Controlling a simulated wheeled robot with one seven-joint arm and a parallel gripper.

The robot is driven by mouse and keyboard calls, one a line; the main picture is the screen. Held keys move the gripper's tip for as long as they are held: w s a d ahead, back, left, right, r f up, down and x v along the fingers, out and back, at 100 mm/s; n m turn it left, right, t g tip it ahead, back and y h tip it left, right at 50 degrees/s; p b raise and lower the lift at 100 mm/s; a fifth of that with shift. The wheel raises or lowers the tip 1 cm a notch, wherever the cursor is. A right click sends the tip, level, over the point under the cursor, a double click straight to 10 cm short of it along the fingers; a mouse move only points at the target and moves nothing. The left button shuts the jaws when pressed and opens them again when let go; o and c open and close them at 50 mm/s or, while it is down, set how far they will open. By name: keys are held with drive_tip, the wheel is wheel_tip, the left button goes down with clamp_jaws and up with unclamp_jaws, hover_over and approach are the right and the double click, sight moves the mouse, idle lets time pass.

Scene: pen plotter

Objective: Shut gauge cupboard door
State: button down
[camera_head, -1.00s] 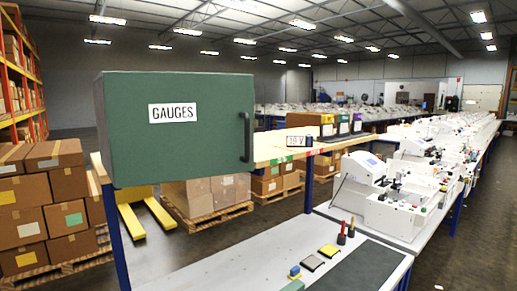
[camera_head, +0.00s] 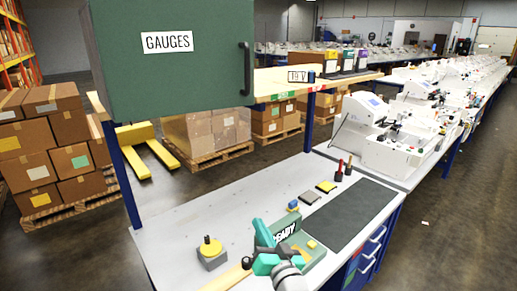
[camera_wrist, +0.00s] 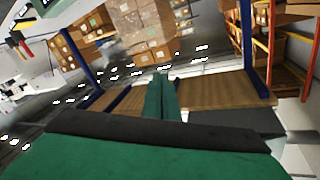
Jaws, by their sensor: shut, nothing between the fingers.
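The gauge cupboard is a green box with a white GAUGES label on its door (camera_head: 180,62), at the upper left of the head view, its top cut off. A dark upright handle (camera_head: 246,72) is on the door's right side. The door looks flush with the cupboard, but I cannot tell if a small gap is left. My gripper (camera_head: 259,226), teal, is low over the bench, well below and apart from the door. Its fingers are together and empty; they also show in the wrist view (camera_wrist: 160,82). The door cannot be made out in the wrist view.
The wooden shelf (camera_head: 270,92) runs beside the cupboard on blue posts. The bench's left part is mostly clear.

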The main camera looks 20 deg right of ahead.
drive_tip(key=w+d+r+n+y, duration=0.1)
drive_tip(key=d+r+n+y, duration=0.15)
drive_tip(key=r, duration=0.95)
drive_tip(key=n+g+y, duration=0.1)
drive_tip(key=n+y, duration=0.2)
drive_tip(key=n, duration=0.3)
approach(249, 71)
drive_tip(key=shift+h, duration=0.25)
drive_tip(key=x, duration=0.6)
drive_tip(key=shift+w+a+r, duration=0.1)
drive_tip(key=shift+w+a, duration=0.1)
drive_tip(key=shift+a, duration=0.05)
